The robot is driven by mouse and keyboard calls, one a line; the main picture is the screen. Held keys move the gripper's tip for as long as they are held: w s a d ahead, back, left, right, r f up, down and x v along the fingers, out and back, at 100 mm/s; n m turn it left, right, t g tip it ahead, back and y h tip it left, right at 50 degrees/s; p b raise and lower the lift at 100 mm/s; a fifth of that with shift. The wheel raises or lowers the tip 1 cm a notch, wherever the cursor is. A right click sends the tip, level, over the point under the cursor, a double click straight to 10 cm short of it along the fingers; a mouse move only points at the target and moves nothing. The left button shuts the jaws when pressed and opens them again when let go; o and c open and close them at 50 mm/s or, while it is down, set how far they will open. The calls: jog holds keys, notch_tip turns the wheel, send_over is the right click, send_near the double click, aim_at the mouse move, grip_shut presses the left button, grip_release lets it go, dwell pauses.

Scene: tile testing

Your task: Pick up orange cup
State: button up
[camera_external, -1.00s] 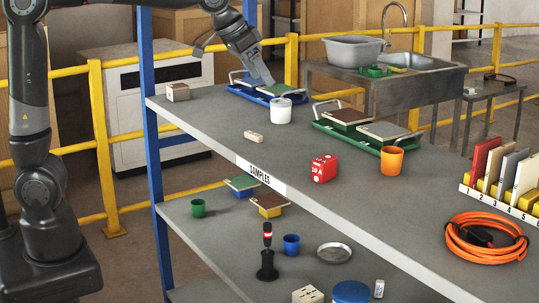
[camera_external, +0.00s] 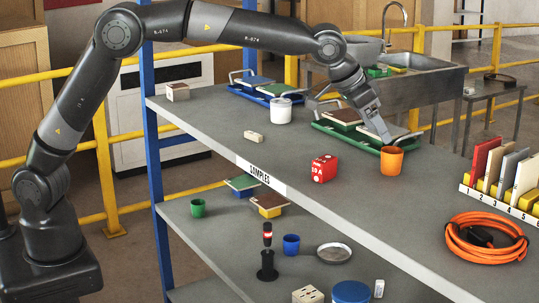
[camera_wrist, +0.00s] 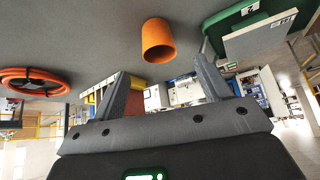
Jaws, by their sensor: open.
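The orange cup (camera_external: 391,161) stands upright on the upper grey shelf, in front of the green tray. My gripper (camera_external: 387,140) is just behind and above the cup, angled down to the right. In the wrist view, the orange cup (camera_wrist: 158,40) appears upside down, beyond my fingers. My gripper (camera_wrist: 165,82) shows two fingers spread apart with nothing between them, and the cup sits beyond the gap. The gripper looks apart from the cup, though the outside view does not show the exact distance.
The green tray (camera_external: 352,138) with tiles is right beside the cup. An orange cable coil (camera_external: 486,238) and a numbered tile rack (camera_external: 489,199) lie to the right. The shelf in front of the cup is clear.

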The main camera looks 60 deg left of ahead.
aim_at(392, 153)
jog(key=x, duration=0.8)
jog(key=shift+w+d, duration=0.15)
jog(key=shift+d, duration=0.05)
jog(key=c, duration=1.1)
